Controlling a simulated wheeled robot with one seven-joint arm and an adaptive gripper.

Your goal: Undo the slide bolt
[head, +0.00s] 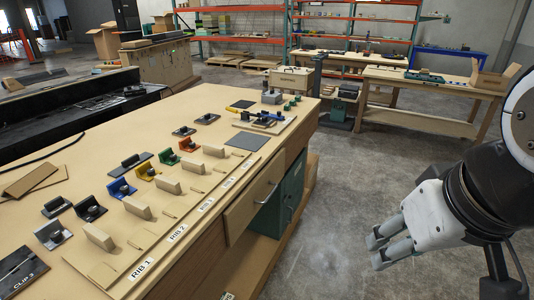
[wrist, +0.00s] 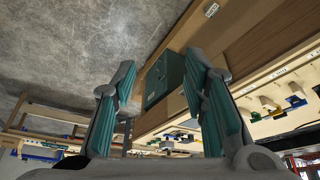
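My gripper (head: 377,251) hangs over the bare floor to the right of the workbench, well apart from it. In the wrist view my gripper (wrist: 160,78) has its two fingers spread wide with nothing between them. I cannot make out a slide bolt for certain. A green cabinet (head: 290,190) under the bench has a small dark fitting on its front, too small to identify. The cabinet also shows between the fingers, farther off, in the wrist view (wrist: 165,75). A board with black and blue parts (head: 262,121) lies at the bench's far end; its details are unclear.
The workbench (head: 205,130) carries coloured brackets, wooden blocks and labels such as RIB 1. A wooden drawer (head: 254,188) with a handle is in its side. Other tables (head: 438,85) and orange shelving stand behind. The concrete floor (head: 345,180) beside the bench is clear.

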